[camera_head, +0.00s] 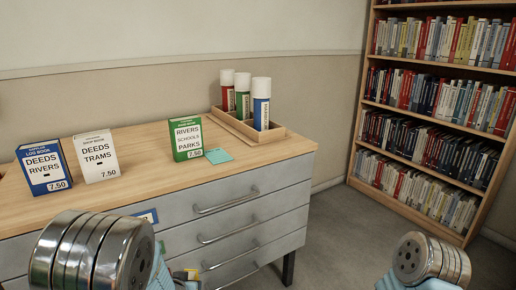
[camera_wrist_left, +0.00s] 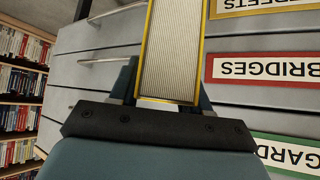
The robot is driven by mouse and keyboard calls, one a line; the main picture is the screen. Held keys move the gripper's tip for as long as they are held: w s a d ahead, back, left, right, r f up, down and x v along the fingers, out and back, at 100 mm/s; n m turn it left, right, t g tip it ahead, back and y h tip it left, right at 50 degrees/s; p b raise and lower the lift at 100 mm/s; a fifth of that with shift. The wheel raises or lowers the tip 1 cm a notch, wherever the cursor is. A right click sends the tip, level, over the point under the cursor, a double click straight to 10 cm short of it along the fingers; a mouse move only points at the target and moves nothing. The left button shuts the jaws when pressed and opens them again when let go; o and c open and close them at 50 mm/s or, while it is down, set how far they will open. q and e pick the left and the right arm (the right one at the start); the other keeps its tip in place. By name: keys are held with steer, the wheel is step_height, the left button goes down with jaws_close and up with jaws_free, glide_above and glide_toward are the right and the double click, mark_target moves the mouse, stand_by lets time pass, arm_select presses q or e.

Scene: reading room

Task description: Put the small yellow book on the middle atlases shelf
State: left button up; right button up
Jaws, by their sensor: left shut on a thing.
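The small yellow book (camera_wrist_left: 172,50) is in the left wrist view, its cream page edges between thin yellow covers. My left gripper (camera_wrist_left: 168,98) is shut on it, with a dark finger on each side. In the head view my left arm is at the bottom left, and its gripper is mostly below the picture edge. The tall wooden bookcase (camera_head: 362,130) stands at the right of the head view, with several shelves full of red, white and blue books. No shelf label is readable, so I cannot tell which is atlases. My right wrist shows at the bottom right; its gripper is out of view.
A grey drawer cabinet (camera_head: 275,205) with a wooden top is in front of me. On it stand a blue book (camera_head: 45,168), a white book (camera_head: 97,157), a green book (camera_head: 186,139) and a tray (camera_head: 277,136) of three bottles. Open floor (camera_head: 345,225) lies before the bookcase.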

arm_select(q)
steer(key=shift+s+a+r, duration=0.1)
steer(key=shift+s+r, duration=0.15)
steer(key=shift+s, duration=0.4)
steer(key=shift+s+a+r, duration=0.1)
steer(key=shift+s+r, duration=0.1)
steer(key=shift+s, duration=0.5)
steer(key=shift+s+a+r, duration=0.1)
steer(key=shift+s+r, duration=0.15)
steer(key=shift+s, duration=0.4)
steer(key=shift+d, duration=0.1)
